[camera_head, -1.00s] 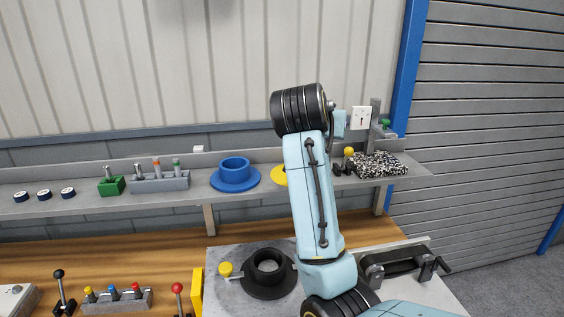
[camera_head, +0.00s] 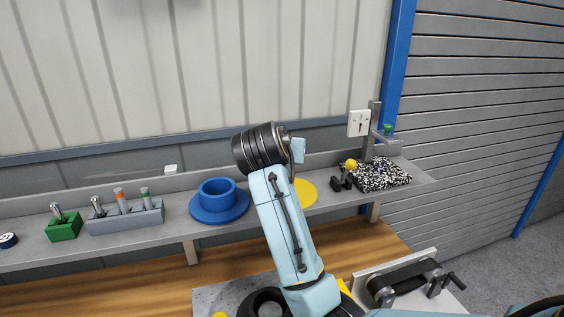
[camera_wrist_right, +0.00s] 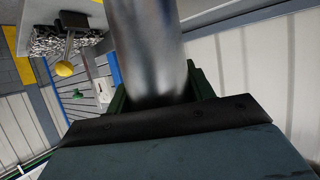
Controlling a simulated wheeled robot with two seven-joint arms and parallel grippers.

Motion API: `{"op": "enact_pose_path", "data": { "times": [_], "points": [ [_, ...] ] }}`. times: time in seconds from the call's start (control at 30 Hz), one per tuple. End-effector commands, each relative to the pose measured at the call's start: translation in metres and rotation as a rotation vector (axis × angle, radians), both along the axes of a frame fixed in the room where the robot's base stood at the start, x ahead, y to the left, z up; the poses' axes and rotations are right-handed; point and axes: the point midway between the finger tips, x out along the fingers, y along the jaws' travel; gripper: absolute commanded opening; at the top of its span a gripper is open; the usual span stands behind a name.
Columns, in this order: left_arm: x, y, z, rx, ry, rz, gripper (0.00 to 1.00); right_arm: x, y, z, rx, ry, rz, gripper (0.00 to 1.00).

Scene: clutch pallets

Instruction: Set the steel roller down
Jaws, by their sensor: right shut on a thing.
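In the right wrist view, the steel roller (camera_wrist_right: 150,45) is a smooth, shiny grey cylinder. My right gripper (camera_wrist_right: 160,98) is shut on its near end, with dark green jaws on either side. The roller's far end runs out of the top of that view. In the head view my right arm rises from the bottom in front of the shelf, and neither its gripper nor the roller can be made out there. My left gripper is in neither view.
A shelf (camera_head: 130,237) holds a blue flanged ring (camera_head: 218,214), a yellow disc (camera_head: 306,192), a speckled mat (camera_head: 382,176), a yellow-knobbed lever (camera_head: 350,163), a grey peg block (camera_head: 125,219) and a green block (camera_head: 64,230). Below are a black ring and a cranked belt device (camera_head: 408,281).

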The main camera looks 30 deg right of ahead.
Motion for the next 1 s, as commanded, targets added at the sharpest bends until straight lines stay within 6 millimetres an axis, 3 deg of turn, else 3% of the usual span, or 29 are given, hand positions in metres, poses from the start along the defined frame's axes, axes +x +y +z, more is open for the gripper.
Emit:
{"op": "enact_pose_path", "data": {
  "times": [0.2,0.57,0.6,0.77,1.0],
  "points": [
    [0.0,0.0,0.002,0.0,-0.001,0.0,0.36,0.0,0.0,-0.029,-0.003,0.001,0.001,0.16],
    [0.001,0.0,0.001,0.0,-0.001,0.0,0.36,0.0,0.0,-0.033,0.0,-0.002,0.0,0.16],
    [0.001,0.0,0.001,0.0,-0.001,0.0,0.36,0.0,0.0,-0.035,0.001,0.001,0.0,0.55],
    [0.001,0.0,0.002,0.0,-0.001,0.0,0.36,0.0,0.0,-0.034,0.0,0.001,0.0,0.74],
    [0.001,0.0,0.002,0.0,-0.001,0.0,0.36,0.0,0.0,-0.034,0.0,0.001,0.0,0.74]
  ]
}}
